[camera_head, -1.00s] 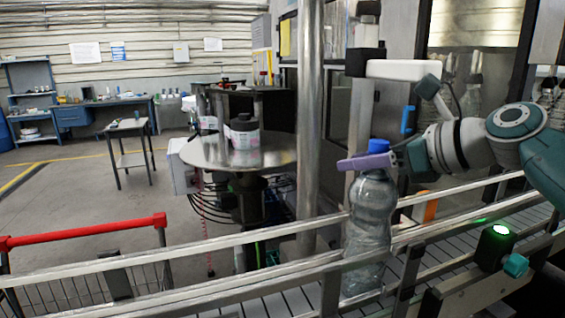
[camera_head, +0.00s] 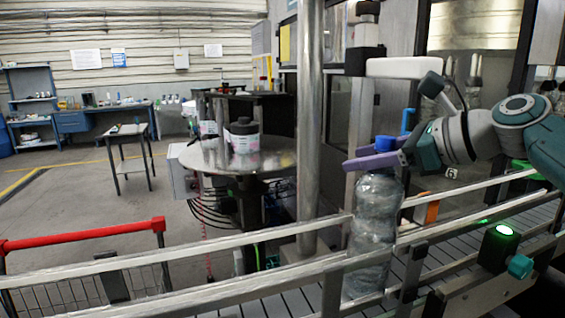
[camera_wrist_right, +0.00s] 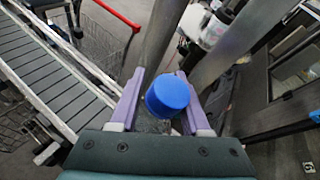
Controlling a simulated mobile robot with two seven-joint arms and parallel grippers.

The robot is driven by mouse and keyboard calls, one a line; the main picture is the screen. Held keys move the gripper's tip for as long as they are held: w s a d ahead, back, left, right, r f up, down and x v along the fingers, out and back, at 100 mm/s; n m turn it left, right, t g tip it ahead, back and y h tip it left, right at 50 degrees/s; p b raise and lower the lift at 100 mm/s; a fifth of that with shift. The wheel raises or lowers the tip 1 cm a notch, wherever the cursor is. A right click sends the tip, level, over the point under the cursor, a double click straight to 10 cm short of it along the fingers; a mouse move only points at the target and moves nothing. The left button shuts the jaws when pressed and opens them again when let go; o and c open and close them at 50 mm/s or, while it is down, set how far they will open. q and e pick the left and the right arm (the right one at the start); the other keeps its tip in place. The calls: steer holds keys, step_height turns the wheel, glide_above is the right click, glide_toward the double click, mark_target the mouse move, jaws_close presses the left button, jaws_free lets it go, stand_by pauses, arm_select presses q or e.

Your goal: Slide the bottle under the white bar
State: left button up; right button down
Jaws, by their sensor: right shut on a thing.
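The clear plastic bottle (camera_head: 373,225) with a blue cap (camera_head: 384,143) stands upright on the conveyor, between its rails. My right gripper (camera_head: 372,161) has its purple fingers around the top of the bottle, just below the cap, and is shut on it. In the right wrist view the blue cap (camera_wrist_right: 168,96) shows between the two purple fingers. The white bar (camera_head: 404,69) is above and slightly right of the bottle, fixed to a dark post. My left gripper is not in view.
Metal guard rails (camera_head: 230,291) run along the conveyor (camera_head: 290,303). A steel post (camera_head: 310,130) stands left of the bottle. A round table (camera_head: 205,155) with dark-capped containers is behind. A red-handled cart (camera_head: 80,235) is at left. A green-lit box (camera_head: 499,247) is at right.

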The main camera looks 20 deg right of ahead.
steer(key=d+m+h, duration=0.1)
steer(key=d+m, duration=0.3)
steer(key=d, duration=0.3)
steer(key=shift+s+d+f+m+t+h, duration=0.15)
steer(key=shift+s+d+m+t+h, duration=0.15)
steer(key=shift+t, duration=0.1)
steer(key=c, duration=0.8)
jaws_free()
steer(key=shift+a, duration=0.15)
steer(key=o, duration=0.4)
steer(key=shift+a, duration=0.25)
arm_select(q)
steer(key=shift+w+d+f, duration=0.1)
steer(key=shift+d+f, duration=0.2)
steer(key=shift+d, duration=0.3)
arm_select(e)
steer(key=shift+o, duration=0.2)
steer(key=shift+w, duration=0.1)
steer(key=shift+r, duration=0.2)
